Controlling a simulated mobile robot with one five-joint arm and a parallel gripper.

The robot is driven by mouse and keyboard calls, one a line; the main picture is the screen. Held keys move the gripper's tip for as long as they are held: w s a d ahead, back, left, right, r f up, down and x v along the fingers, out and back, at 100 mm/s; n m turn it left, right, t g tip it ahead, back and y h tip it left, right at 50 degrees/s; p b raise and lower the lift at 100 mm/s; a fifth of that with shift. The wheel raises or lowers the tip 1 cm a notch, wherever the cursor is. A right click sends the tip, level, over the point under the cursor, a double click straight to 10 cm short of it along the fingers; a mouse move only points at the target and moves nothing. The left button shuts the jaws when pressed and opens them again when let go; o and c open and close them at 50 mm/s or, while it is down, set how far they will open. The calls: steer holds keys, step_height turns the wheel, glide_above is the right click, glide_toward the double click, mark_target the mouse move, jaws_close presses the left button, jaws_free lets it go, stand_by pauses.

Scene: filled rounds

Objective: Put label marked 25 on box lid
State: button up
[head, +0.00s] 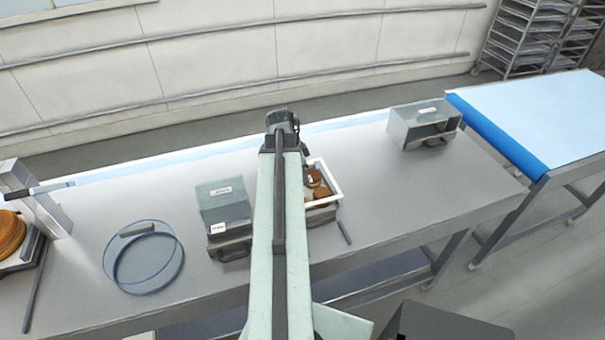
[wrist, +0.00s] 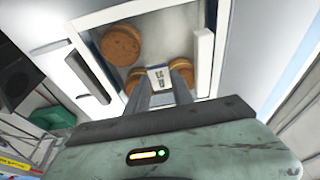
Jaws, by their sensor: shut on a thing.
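My gripper (wrist: 166,88) is shut on a small white label (wrist: 159,78) with dark print, which shows between the fingertips in the wrist view. The print is too small to read surely. The label is held over an open white-rimmed box (wrist: 101,17) with brown filled rounds (wrist: 122,45) inside. In the head view the same box (head: 335,178) stands on the table just right of my arm, which hides part of it. My fingertips are hidden in the head view. I cannot tell which piece is the box lid.
Left of my arm stand a grey labelled box (head: 222,204) and a smaller dark case (head: 230,245). A blue-rimmed clear hoop (head: 148,262) lies further left. A grey open-fronted box (head: 412,128) stands at the back right.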

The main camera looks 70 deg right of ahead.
steer(key=shift+f+b, duration=0.4)
steer(key=shift+f, duration=0.05)
steer(key=o, duration=0.9)
steer(key=o, duration=0.5)
steer(key=shift+c, duration=0.2)
step_height(320, 180, up, 7)
steer(key=p, duration=0.7)
steer(key=shift+r, duration=0.1)
steer(key=shift+c, duration=0.3)
